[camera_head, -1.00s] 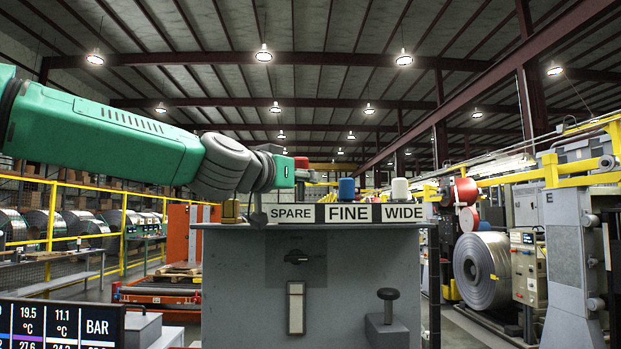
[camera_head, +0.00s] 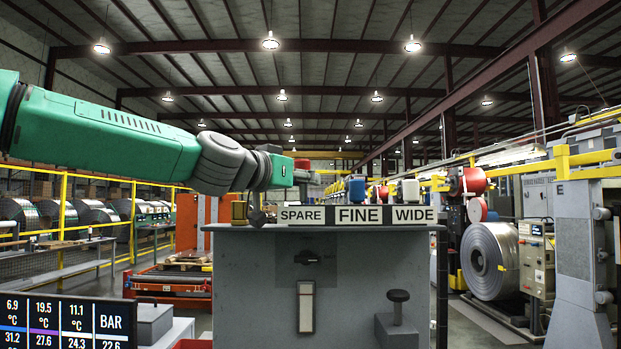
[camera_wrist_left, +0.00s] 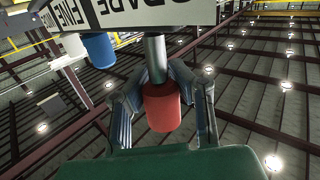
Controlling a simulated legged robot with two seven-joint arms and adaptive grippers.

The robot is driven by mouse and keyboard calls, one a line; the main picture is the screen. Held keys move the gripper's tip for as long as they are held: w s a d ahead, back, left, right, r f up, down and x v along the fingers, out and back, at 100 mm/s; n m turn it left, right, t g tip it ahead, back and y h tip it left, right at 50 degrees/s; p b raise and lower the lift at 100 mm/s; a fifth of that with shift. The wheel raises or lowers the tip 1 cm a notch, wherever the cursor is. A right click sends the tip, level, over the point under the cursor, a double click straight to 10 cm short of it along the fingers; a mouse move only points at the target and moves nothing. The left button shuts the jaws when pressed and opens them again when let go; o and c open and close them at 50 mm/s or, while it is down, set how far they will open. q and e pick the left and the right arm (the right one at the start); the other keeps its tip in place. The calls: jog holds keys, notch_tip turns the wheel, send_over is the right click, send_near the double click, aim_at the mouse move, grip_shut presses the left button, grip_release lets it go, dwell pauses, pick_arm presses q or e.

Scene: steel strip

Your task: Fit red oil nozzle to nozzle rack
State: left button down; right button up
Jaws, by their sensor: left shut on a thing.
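The red oil nozzle (camera_wrist_left: 161,107) is between the fingers of my left gripper (camera_wrist_left: 168,92), which is shut on it. Its grey metal stem (camera_wrist_left: 155,58) extends toward the rack's sign edge; whether it touches is unclear. In the head view my left gripper (camera_head: 308,177) is above the SPARE sign, and a bit of red nozzle (camera_head: 302,163) shows over it. The nozzle rack (camera_head: 372,226) carries SPARE, FINE and WIDE signs. A blue nozzle (camera_head: 356,190) stands behind FINE and a white nozzle (camera_head: 411,190) behind WIDE. My right gripper is out of view.
A brass-coloured block (camera_head: 239,210) stands at the rack's left end. The grey cabinet (camera_head: 262,290) below has a black knob (camera_head: 398,296) on its front. A readout screen (camera_head: 68,322) is at lower left.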

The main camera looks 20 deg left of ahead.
pick_arm(q)
jog(key=shift+a, duration=0.2)
jog(key=shift+w+d+r+p, duration=0.1)
jog(key=shift+d+p, duration=0.2)
jog(key=shift+p, duration=0.35)
jog(key=shift+g, duration=0.4)
jog(key=shift+w+a+h+p, duration=0.15)
jog(key=shift+a+h+p, duration=0.25)
jog(key=shift+a+p, duration=0.45)
jog(key=shift+w+g+p, duration=0.1)
jog(key=shift+g+p, duration=0.4)
jog(key=shift+p, duration=0.25)
jog(key=shift+a, duration=0.1)
jog(key=shift+a, duration=0.2)
jog(key=shift+d+m, duration=0.2)
jog(key=shift+m, duration=0.1)
jog(key=shift+d+m, duration=0.3)
jog(key=shift+d, duration=0.4)
